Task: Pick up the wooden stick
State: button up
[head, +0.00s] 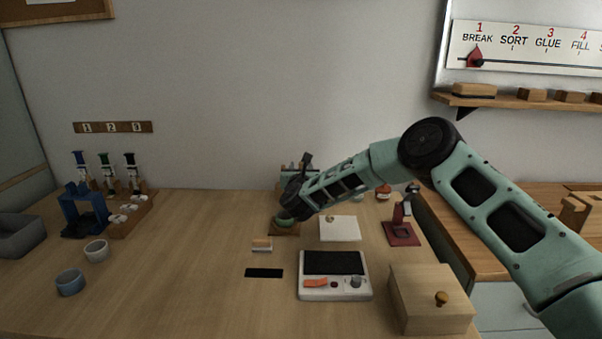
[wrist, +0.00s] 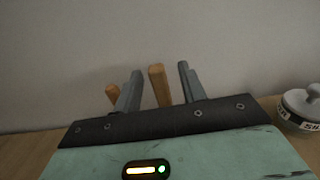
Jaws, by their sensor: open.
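Two wooden sticks stand roughly upright in the wrist view. One stick (wrist: 158,86) shows between the two grey fingers of my gripper (wrist: 160,70). The other stick (wrist: 112,92) is just outside the left finger. My gripper is open, and I see a gap on each side of the middle stick. The lower ends of both sticks are hidden behind the gripper body. In the head view my gripper (head: 290,198) is at the back of the table, above a green item (head: 285,222) on a small wooden base. I cannot make out the sticks there.
A white tile (head: 339,228), a red stand (head: 399,230), a scale (head: 335,290) and a wooden box (head: 432,312) are nearby. The wall is close behind.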

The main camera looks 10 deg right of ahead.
jog(key=shift+w, duration=0.1)
grip_shut()
